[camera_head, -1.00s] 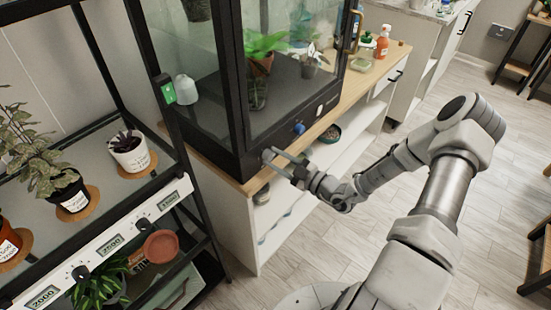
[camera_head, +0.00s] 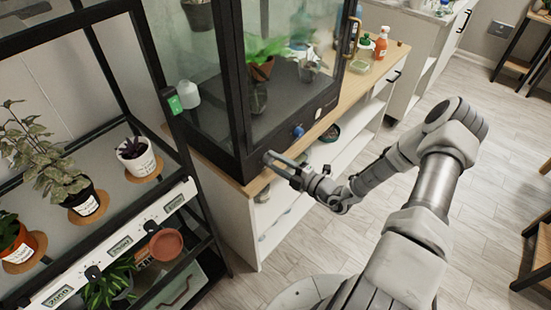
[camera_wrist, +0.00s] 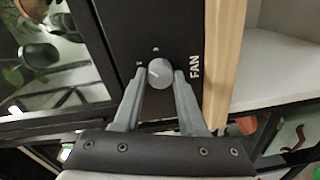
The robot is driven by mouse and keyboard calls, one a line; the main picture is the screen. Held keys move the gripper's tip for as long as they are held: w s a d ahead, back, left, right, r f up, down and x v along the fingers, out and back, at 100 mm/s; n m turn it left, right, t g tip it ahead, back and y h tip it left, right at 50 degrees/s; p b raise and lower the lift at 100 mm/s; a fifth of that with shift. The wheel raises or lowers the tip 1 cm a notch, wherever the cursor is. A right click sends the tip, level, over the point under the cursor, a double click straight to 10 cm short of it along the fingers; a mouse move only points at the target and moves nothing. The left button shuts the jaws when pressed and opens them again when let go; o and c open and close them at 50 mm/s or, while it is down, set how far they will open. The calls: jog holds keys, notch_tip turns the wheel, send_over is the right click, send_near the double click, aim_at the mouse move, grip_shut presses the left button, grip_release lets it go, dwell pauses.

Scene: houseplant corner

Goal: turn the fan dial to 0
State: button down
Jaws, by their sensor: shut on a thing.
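The fan dial (camera_wrist: 160,73) is a round pale grey knob on a black panel (camera_wrist: 128,25), with the word FAN printed beside it. In the wrist view the two fingers of my gripper (camera_wrist: 159,78) are shut on the dial, one on each side. Small marks show around the dial, but they are too small to read, and I cannot tell its setting. In the head view my gripper (camera_head: 268,162) reaches the lower front panel of the glass plant cabinet (camera_head: 242,100). The dial is hidden there behind the fingers.
A blue knob (camera_head: 298,131) sits on the same panel, right of my gripper. The cabinet stands on a wooden counter (camera_head: 370,80) with open shelves below. A plant rack (camera_head: 112,215) with several dials and displays stands at the left. The floor (camera_head: 300,250) by the counter is clear.

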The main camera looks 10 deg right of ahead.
jog(key=n+p, duration=0.1)
jog(key=n, duration=0.2)
jog(key=shift+n, duration=0.3)
jog(key=n, duration=0.3)
jog(key=shift+p, duration=0.4)
jog(key=n, duration=0.6)
jog(key=shift+n+h+p, duration=0.3)
jog(key=shift+h+p, duration=0.05)
jog(key=shift+h, duration=0.05)
jog(key=n, duration=0.3)
jog(key=shift+f+t, duration=0.1)
jog(key=shift+t, duration=0.3)
jog(key=n, duration=0.3)
jog(key=shift+n, duration=0.4)
jog(key=n, duration=0.3)
jog(key=shift+f+b, duration=0.1)
jog(key=shift+b, duration=0.25)
jog(key=shift+n, duration=1.8)
